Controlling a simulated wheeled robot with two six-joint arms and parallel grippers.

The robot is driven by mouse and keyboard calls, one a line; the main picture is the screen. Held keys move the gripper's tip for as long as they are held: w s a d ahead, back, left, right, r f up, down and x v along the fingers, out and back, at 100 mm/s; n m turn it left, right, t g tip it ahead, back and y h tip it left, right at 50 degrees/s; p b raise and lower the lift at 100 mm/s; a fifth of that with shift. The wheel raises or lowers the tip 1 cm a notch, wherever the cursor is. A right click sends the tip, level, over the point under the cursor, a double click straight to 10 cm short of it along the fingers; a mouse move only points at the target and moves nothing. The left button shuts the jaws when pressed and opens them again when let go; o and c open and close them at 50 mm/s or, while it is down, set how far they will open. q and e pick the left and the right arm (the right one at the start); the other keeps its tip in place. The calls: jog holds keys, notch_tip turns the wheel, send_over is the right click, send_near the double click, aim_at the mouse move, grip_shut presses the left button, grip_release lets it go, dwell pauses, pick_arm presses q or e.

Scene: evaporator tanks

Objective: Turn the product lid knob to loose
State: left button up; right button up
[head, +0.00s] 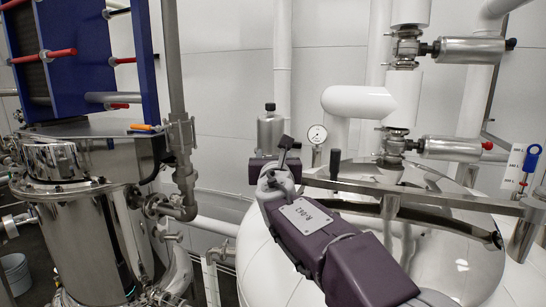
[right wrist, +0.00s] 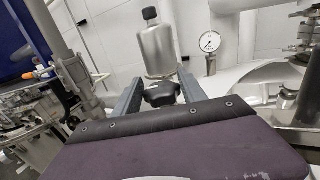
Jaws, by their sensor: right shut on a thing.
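My right gripper (head: 279,153) is in the middle of the head view, at the end of my purple arm. In the right wrist view its two grey fingers (right wrist: 158,80) stand on either side of a black knob (right wrist: 161,94), and it is shut on this knob. The knob's underside is hidden behind the purple gripper body. In the head view the gripper mostly hides the knob, and I cannot tell its turn position. My left gripper is not in view.
A silver bottle-shaped vessel with a black cap (head: 270,130) stands just beyond the gripper. A round gauge (head: 317,134) is to its right. The round steel lid (head: 440,245) and a long metal bar (head: 420,200) lie right of my arm. Steel pipework (head: 180,165) stands left.

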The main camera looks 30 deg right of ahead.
jog(key=shift+f, duration=0.25)
jog(key=o, duration=1.3)
jog(key=shift+w, duration=0.15)
jog(key=shift+o, duration=0.2)
jog(key=shift+w+d+f, duration=0.15)
jog(key=shift+w+d, duration=0.2)
jog(key=shift+w, duration=0.15)
jog(key=shift+s, duration=0.1)
